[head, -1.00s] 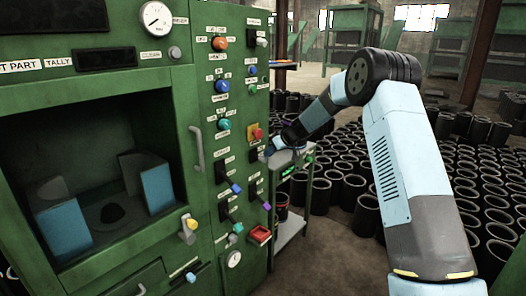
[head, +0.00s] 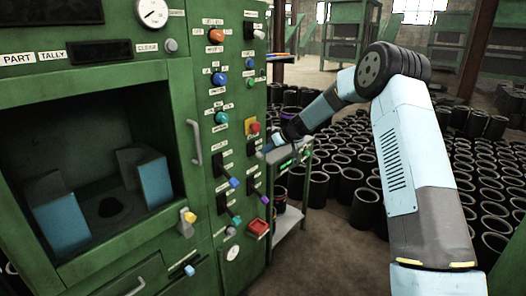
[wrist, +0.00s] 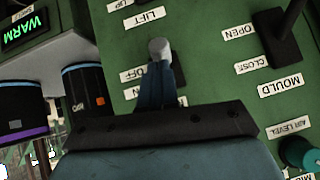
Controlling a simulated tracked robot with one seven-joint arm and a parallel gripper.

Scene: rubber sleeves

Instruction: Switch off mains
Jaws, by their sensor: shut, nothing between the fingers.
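The green control panel (head: 205,150) carries rows of levers, knobs and buttons. No label reading "mains" is legible in either view. In the wrist view, my gripper (wrist: 160,95) is shut and empty, its fingers pointing at the panel. A grey rounded lever tip (wrist: 160,48) shows just beyond the fingertips; whether they touch cannot be told. A partly covered label reading "OFF" (wrist: 148,73) lies beside the fingers, and a "LIFT" label (wrist: 149,17) above. My gripper's body hides the panel below.
A black lever (wrist: 283,38) stands at right by the "MOULD" label, with a teal knob (wrist: 300,152) below. A small trolley (head: 293,195) and many black sleeves (head: 350,180) stand right.

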